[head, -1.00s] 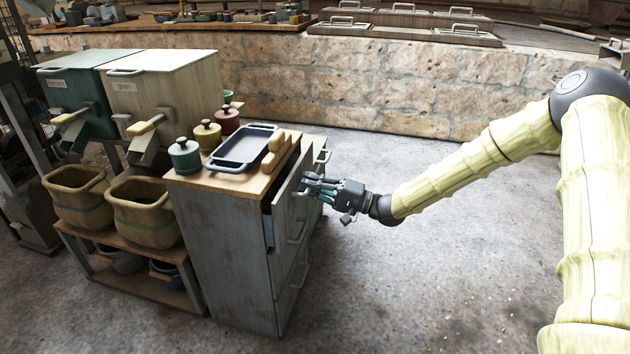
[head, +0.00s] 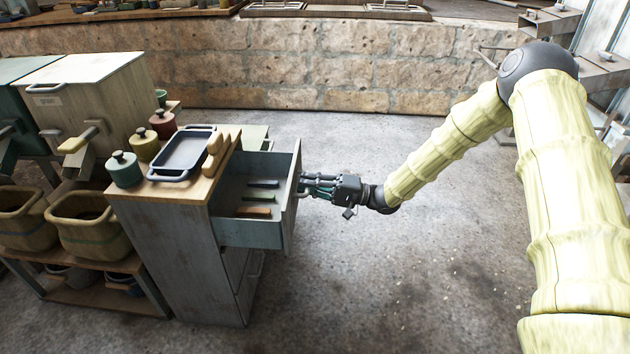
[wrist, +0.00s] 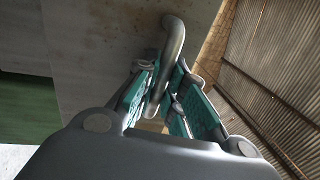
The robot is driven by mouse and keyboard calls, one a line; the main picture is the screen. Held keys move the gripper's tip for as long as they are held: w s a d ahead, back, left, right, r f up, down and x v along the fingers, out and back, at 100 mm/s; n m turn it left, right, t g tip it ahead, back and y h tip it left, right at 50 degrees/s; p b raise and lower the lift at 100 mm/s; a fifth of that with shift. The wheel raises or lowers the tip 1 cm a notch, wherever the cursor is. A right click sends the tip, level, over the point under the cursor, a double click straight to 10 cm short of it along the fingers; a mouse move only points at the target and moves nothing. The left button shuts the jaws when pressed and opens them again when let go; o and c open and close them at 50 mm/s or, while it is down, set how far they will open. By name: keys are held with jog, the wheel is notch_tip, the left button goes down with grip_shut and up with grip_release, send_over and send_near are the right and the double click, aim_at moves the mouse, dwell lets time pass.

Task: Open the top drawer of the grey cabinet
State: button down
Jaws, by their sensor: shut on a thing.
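The grey cabinet (head: 170,255) stands left of centre in the head view. Its top drawer (head: 250,228) is pulled well out to the right, and several small coloured items lie inside. My gripper (head: 306,187) is at the outer face of the drawer front. In the wrist view my gripper's teal-padded fingers (wrist: 160,97) are shut around the curved metal drawer handle (wrist: 174,38). The grey drawer front (wrist: 100,40) fills the upper left of that view. The lower drawers (head: 248,285) look closed.
On the cabinet top are a dark tray (head: 182,152), lidded pots (head: 124,169) and tan rounded items (head: 215,150). Bins and baskets (head: 85,225) stand to the left. A low stone wall (head: 330,65) runs behind. The floor (head: 400,280) to the right is clear.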

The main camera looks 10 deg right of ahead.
jog(key=shift+f, duration=0.1)
jog(key=c, duration=1.5)
grip_release()
jog(key=v, duration=1.2)
jog(key=shift+s, duration=0.1)
